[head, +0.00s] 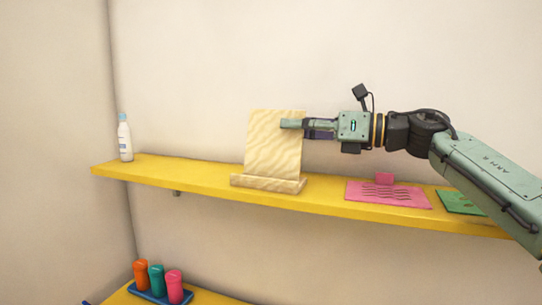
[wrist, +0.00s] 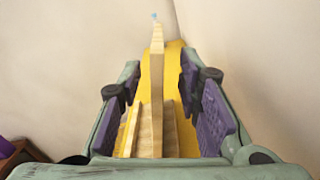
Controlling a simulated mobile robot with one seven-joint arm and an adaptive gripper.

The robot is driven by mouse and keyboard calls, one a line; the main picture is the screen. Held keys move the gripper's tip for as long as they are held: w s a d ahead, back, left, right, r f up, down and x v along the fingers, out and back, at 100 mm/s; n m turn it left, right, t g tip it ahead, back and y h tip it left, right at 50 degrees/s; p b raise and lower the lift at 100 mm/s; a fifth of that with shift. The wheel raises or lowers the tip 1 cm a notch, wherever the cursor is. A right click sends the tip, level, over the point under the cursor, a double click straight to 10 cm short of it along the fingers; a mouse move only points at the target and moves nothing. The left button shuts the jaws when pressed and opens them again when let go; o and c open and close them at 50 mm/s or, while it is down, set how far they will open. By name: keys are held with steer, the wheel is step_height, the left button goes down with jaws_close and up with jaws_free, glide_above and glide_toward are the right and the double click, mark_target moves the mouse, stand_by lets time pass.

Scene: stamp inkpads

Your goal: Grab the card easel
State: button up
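The card easel (head: 268,150) is a pale wooden stand with wavy grain, a tall back panel and a low ledge at its foot. It stands upright on the yellow shelf. My gripper (head: 291,124) reaches in from the right at the panel's upper right edge, with one finger in front of the panel. In the wrist view, the easel's panel (wrist: 157,90) shows edge-on between my two purple-padded fingers, with a gap on each side. The gripper is open and holds nothing. The far finger is mostly hidden in the head view.
On the yellow shelf (head: 205,181), a white bottle (head: 125,139) stands at the left end. A lower shelf holds orange, teal and pink bottles in a blue tray (head: 150,294).

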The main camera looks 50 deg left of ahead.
mark_target(272, 131)
steer(key=p+x, duration=0.1)
steer(key=x, duration=0.1)
steer(key=p+x, duration=0.1)
steer(key=x, duration=0.2)
steer(key=shift+s+r+p, duration=0.2)
steer(key=shift+p, duration=0.1)
steer(key=shift+a+f, duration=0.15)
steer(key=shift+a, duration=0.05)
steer(key=shift+c, duration=0.2)
jaws_close()
